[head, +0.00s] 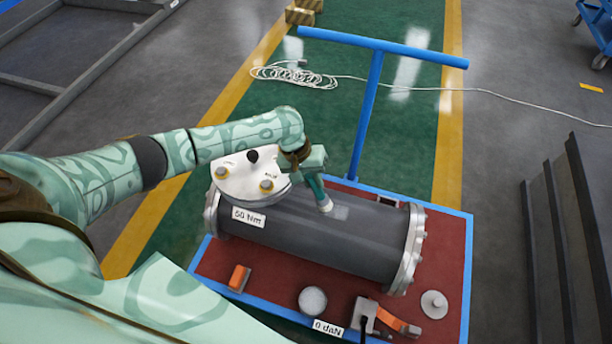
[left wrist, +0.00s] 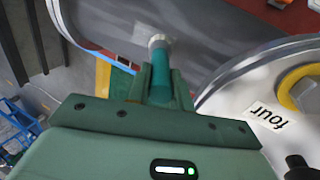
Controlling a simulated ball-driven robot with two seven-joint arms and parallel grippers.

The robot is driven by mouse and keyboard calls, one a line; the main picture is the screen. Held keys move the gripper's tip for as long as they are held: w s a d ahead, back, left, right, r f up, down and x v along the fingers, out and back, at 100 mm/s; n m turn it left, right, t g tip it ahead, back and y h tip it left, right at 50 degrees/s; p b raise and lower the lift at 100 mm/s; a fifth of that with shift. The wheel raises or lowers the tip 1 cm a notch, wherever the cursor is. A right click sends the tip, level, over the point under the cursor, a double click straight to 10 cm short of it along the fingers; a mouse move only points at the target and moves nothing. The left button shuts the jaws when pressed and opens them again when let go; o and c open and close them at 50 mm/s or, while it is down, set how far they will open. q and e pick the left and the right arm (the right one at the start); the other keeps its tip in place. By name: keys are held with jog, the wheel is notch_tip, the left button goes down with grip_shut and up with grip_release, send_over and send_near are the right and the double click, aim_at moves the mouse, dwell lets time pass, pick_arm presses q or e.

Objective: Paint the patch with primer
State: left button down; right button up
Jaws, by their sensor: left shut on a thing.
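The dark grey flanged shell (head: 310,236) lies on its side on a red-topped cart. A lighter grey patch (head: 341,212) shows on its upper side, and a pale patch also shows in the left wrist view (left wrist: 120,31). My left gripper (head: 312,184) is over the shell, shut on a teal-handled applicator (left wrist: 160,82) with a pale round tip (head: 325,205). The tip points down and is just left of the patch in the head view; I cannot tell whether it touches the shell. My right gripper is not in view.
A white round cover (head: 240,178) with brass-coloured bolts stands beside my gripper. A blue handle (head: 370,110) rises behind.

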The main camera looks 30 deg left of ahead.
pick_arm(q)
jog(key=d, duration=0.3)
jog(key=shift+w+r+p, duration=0.1)
jog(key=shift+w+p, duration=0.2)
jog(key=shift+p, duration=0.1)
jog(key=d, duration=0.3)
jog(key=shift+w+d+p, duration=0.4)
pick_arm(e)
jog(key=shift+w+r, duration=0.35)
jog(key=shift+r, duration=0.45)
